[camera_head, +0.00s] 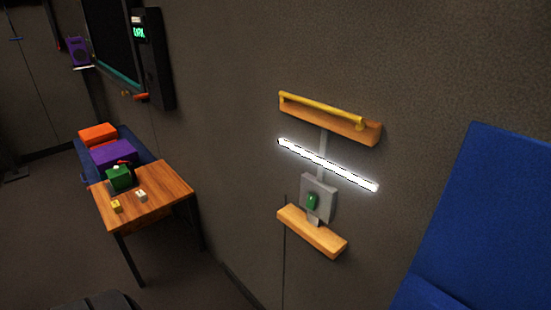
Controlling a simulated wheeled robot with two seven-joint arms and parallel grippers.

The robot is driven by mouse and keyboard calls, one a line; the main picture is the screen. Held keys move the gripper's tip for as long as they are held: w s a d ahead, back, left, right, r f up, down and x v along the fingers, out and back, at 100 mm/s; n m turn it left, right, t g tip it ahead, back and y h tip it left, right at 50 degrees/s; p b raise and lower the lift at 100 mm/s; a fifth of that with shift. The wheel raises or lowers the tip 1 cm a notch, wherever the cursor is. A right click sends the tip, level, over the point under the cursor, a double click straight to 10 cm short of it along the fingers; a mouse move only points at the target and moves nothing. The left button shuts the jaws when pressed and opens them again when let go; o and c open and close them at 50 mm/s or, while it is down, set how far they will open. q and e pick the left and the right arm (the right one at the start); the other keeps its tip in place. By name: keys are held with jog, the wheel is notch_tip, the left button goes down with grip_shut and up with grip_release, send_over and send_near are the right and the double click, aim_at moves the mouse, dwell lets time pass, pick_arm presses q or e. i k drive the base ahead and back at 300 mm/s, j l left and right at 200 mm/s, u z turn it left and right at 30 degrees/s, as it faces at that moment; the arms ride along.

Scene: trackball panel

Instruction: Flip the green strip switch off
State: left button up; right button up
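A small green switch (312,201) sits on a grey wall plate (328,187) on the dark wall, right of the picture's middle. A bright white light strip (325,164) runs slantwise across the wall just above the plate and is lit. A grey conduit joins the plate upward past the strip. A small light-grey piece shows below the switch, at the ledge. Neither of my grippers is in view, and nothing touches the switch.
A wooden ledge (312,233) juts out below the switch. A wooden shelf with a yellow rail (322,110) is above the strip. A blue panel (480,220) stands at the right. A wooden table (165,194) with small blocks and a green box is at the left.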

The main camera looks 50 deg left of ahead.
aim_at(312, 200)
jog(key=u, duration=1.25)
